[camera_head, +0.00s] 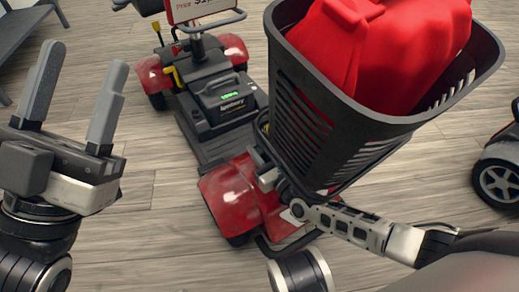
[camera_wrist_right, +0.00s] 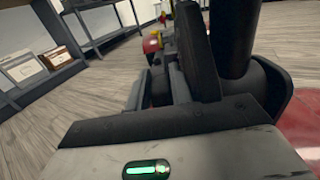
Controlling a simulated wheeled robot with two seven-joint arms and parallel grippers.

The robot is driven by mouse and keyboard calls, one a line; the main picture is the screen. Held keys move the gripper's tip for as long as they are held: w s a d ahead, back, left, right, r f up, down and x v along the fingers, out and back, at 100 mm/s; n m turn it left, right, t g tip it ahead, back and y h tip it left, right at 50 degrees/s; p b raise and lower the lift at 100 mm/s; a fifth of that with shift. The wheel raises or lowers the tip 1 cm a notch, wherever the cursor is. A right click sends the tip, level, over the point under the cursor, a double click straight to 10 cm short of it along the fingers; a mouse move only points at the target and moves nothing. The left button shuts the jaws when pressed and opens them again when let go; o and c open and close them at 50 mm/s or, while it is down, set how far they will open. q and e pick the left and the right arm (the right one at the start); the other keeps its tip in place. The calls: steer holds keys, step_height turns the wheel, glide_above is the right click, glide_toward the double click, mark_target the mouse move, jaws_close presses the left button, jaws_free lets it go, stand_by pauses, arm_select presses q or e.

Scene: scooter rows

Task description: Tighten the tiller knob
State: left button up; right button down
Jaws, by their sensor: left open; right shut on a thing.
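A red mobility scooter (camera_head: 232,190) stands in the middle of the head view, its front near me. A black basket (camera_head: 320,135) holding a red bag (camera_head: 385,50) hides much of the tiller. My right gripper (camera_head: 268,178) reaches in low beneath the basket, beside the tiller. In the right wrist view its fingers (camera_wrist_right: 170,85) are close to the dark tiller post (camera_wrist_right: 238,40). It is shut on a small dark part, apparently the tiller knob, mostly hidden by fingers and basket. My left gripper (camera_head: 82,75) is open and empty at the left, apart from the scooter.
A battery box (camera_head: 228,100) with a green display sits on the scooter's deck. A price sign (camera_head: 200,8) stands behind it. Another scooter's wheel (camera_head: 497,184) shows at the right edge. Shelves (camera_wrist_right: 40,75) stand at the left in the wrist view.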

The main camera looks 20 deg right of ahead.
steer(key=shift+s+t, duration=0.15)
steer(key=shift+t, duration=0.45)
steer(key=c, duration=1.2)
jaws_free()
steer(key=shift+c, duration=0.2)
